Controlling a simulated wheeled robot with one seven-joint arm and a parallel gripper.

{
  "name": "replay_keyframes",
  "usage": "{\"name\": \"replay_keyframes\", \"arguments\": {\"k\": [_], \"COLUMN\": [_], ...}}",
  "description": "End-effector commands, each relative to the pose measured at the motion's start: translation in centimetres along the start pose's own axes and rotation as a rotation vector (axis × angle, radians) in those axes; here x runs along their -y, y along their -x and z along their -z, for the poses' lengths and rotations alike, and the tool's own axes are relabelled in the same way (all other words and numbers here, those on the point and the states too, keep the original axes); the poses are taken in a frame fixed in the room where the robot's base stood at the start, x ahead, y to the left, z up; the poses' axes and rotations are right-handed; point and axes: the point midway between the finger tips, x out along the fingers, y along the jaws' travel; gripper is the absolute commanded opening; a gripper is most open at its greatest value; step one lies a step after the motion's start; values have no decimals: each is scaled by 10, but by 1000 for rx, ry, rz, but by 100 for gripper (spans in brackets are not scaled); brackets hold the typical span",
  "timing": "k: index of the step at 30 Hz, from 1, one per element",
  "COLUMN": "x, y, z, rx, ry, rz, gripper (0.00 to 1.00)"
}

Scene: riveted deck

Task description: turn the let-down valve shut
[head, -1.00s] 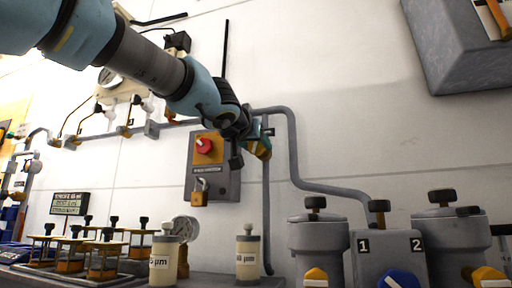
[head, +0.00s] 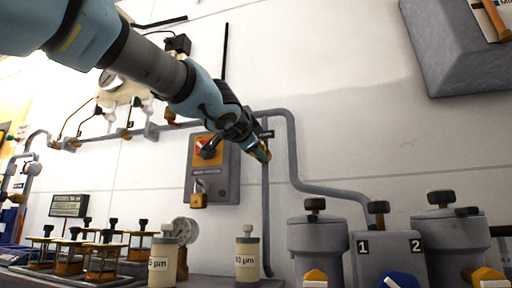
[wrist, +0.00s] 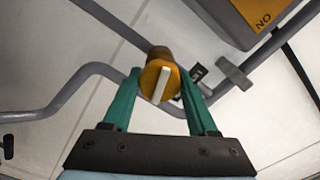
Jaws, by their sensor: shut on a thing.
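The let-down valve is a round orange-yellow knob (wrist: 150,80) with a white bar across its face, set on grey pipe against the wall. My gripper (wrist: 160,77) is shut on this knob, with one teal finger on each side. In the wrist view the white bar runs nearly upright, roughly along the fingers. In the head view my gripper (head: 263,153) is at the vertical pipe beside the switch box, and it hides most of the knob. A small dark label sits just above it there.
A grey box with a red button (head: 208,150) and a brass padlock (head: 199,198) is close left of my gripper. Grey pipes (head: 293,150) run along the wall. Below are capped canisters (head: 318,235) and a numbered block (head: 385,255).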

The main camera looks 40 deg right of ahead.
Motion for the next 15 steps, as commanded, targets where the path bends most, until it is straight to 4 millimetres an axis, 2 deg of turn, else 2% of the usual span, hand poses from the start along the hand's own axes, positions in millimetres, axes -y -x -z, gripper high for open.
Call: {"name": "replay_keyframes", "arguments": {"k": [6,15], "x": [0,-1], "y": [0,0], "z": [0,0], "rx": [0,0], "ry": [-170,-323], "rz": [-1,-1], "gripper": [3,3]}}
